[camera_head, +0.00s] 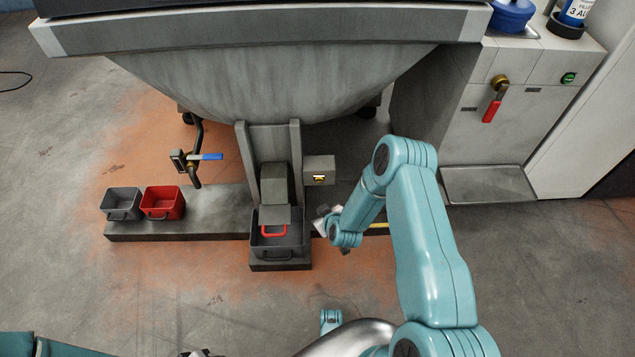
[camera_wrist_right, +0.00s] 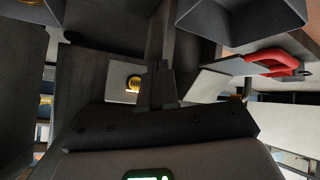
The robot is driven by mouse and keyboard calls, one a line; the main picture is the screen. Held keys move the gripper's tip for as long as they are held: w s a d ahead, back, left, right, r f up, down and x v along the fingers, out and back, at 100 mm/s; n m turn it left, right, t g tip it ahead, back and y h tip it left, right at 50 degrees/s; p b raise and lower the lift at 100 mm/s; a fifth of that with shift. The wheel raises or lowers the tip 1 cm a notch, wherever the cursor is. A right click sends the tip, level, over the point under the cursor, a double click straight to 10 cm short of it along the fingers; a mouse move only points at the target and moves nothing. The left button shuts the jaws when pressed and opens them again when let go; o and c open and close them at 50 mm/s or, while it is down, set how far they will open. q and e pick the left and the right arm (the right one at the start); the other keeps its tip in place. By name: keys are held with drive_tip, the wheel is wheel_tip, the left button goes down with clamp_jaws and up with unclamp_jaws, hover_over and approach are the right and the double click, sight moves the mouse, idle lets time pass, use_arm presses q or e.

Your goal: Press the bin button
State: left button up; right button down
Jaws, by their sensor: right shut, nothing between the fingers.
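The button is a small yellow round one (camera_head: 319,179) on the front of a grey box (camera_head: 319,163) beside the chute under the hopper. In the right wrist view the button (camera_wrist_right: 133,82) shows on a pale plate, just left of my fingers. My right gripper (camera_head: 322,220) is below the box, close to the right side of the dark grey bin (camera_head: 278,252). In its wrist view the right gripper (camera_wrist_right: 157,68) is shut and empty. It looks apart from the button.
A red handle (camera_head: 274,231) shows at the dark bin under the chute (camera_head: 276,190). A grey bin (camera_head: 122,215) and a red bin (camera_head: 163,214) stand at the left end of the low ledge. A blue-handled valve (camera_head: 205,157) is above them. The floor in front is clear.

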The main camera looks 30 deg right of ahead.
sight(319, 179)
drive_tip(key=shift+w, duration=0.1)
drive_tip(key=w+d+b, duration=0.4)
drive_tip(key=w, duration=0.3)
drive_tip(key=shift+w+d, duration=0.25)
idle(2.0)
drive_tip(key=shift+w+d+b, duration=0.25)
drive_tip(key=shift+w+b, duration=0.1)
drive_tip(key=shift+b, duration=0.3)
